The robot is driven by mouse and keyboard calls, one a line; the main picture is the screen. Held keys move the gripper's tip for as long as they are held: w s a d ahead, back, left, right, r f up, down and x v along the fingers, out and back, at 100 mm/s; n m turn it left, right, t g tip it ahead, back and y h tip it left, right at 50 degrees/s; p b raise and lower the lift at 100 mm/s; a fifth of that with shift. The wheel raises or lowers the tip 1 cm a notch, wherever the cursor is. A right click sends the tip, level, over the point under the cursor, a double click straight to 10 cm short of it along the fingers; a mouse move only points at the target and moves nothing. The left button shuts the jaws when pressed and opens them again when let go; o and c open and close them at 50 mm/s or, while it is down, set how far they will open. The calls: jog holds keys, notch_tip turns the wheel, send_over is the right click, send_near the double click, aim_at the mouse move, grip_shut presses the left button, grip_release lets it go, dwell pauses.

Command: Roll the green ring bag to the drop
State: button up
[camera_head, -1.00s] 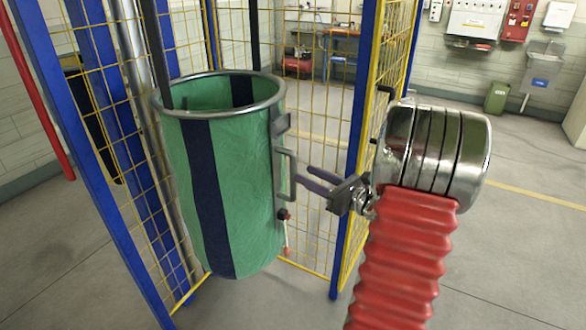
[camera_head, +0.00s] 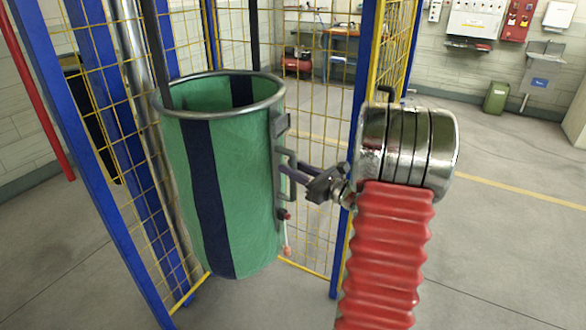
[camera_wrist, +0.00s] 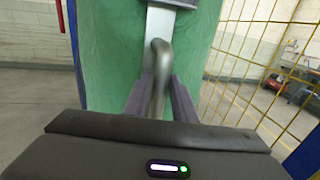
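The green ring bag (camera_head: 240,190) with a dark blue stripe hangs upright under a metal ring (camera_head: 215,113) inside the yellow mesh frame. A grey bar handle (camera_head: 281,190) stands on its right side. My gripper (camera_head: 292,172) is at this handle, coming from the right. In the wrist view, the handle (camera_wrist: 159,75) stands between my two purple-grey fingers (camera_wrist: 158,98). The fingers appear parted, one on each side of the bar, with a gap showing. A dark red knob (camera_head: 284,214) sits below the handle. Where the bag could be dropped cannot be made out.
Blue posts (camera_head: 352,150) and yellow mesh panels (camera_head: 392,60) surround the bag closely. A metal pole (camera_head: 130,50) stands at its left. A green bin (camera_head: 496,97) and wall-mounted sink (camera_head: 540,70) are far right. The floor at right is clear.

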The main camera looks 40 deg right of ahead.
grip_shut()
dwell(0.3)
